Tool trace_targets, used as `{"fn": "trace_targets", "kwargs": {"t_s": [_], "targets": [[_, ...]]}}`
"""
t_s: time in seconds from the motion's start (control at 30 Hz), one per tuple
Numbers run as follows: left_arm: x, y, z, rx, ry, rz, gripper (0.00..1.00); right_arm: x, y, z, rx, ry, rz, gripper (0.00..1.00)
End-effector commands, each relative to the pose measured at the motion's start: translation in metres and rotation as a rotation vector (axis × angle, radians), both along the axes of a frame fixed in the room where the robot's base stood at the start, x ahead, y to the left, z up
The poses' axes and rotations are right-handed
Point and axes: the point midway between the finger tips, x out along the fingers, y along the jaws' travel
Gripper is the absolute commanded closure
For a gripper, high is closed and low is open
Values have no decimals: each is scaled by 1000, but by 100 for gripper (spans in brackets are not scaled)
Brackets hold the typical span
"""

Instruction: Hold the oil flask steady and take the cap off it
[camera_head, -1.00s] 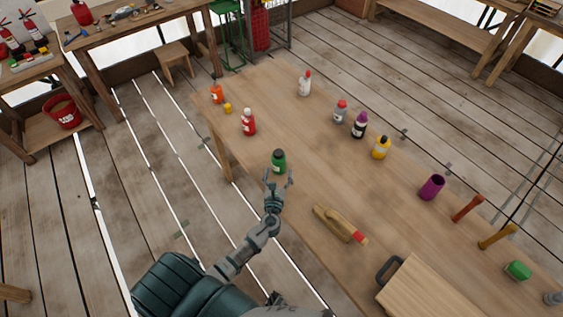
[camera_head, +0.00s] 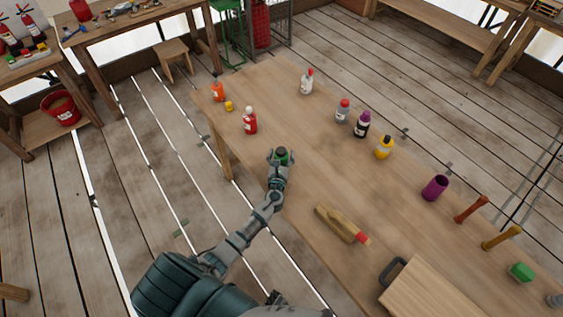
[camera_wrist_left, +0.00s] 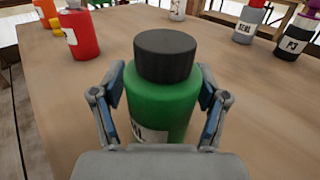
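The oil flask (camera_head: 281,158) is green with a dark cap and stands upright near the table's left edge. In the left wrist view, the green flask (camera_wrist_left: 165,98) fills the middle, with a partly hidden white label low on its front. Its black cap (camera_wrist_left: 165,55) sits on top. My left gripper (camera_head: 280,155) has its fingers on both sides of the flask, below the cap; in the wrist view the gripper (camera_wrist_left: 163,100) looks open, its pads close to the flask's sides. Whether they touch is hard to tell. My right gripper is not in view.
A red bottle (camera_head: 249,122), an orange bottle (camera_head: 217,92) and a small yellow item (camera_head: 229,106) stand farther up the table. Other bottles, such as the yellow one (camera_head: 384,148), stand to the right. A wooden brush-like tool (camera_head: 336,222) lies nearer me.

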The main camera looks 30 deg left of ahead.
Motion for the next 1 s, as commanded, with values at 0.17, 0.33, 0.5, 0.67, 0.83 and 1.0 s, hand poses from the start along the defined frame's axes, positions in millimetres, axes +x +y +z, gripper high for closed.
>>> {"fn": "trace_targets", "kwargs": {"t_s": [0.17,0.33,0.5,0.67,0.83,1.0], "targets": [[0,-3,1,3,1,1,78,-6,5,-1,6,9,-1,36],[0,-5,1,5,1,1,82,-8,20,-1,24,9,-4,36],[0,-5,3,4,1,0,82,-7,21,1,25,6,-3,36],[0,-3,16,2,-2,0,82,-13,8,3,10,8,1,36],[0,-2,41,2,-5,0,82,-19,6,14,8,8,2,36],[-34,-11,40,2,2,-1,82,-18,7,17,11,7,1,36]]}}
